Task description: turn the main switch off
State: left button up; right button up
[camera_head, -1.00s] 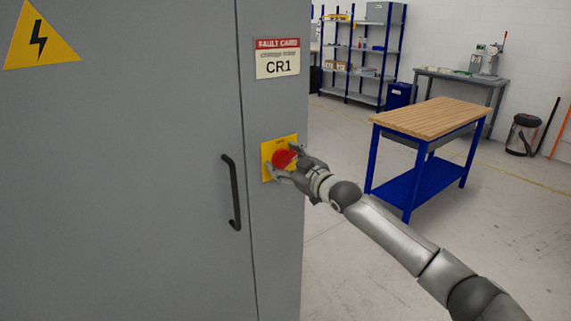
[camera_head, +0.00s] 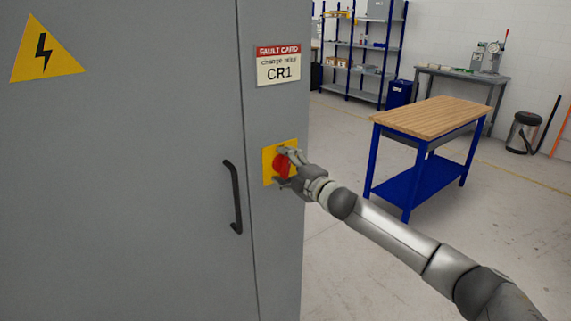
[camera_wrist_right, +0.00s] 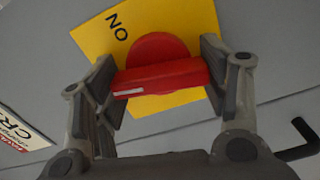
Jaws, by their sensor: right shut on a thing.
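The main switch is a red rotary knob (camera_head: 281,166) on a yellow plate (camera_head: 267,178), fixed to the grey cabinet right of its door handle. My right gripper (camera_head: 285,168) is at the knob, with one finger above it and one below in the head view. In the right wrist view, the red handle bar (camera_wrist_right: 160,78) lies between the two fingers of the right gripper (camera_wrist_right: 160,82), which is shut on it. My left gripper is not in view.
A black door handle (camera_head: 234,197) is left of the switch. A fault card (camera_head: 278,66) reading "CR1" is above it. A wood-topped blue table (camera_head: 435,117) stands at the right, with shelves (camera_head: 355,55) behind. Open floor lies between cabinet and table.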

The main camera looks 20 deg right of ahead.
jog(key=shift+f+n, duration=0.15)
jog(key=shift+n, duration=1.05)
jog(key=o, duration=1)
jog(key=shift+o, duration=0.2)
jog(key=v, duration=1.2)
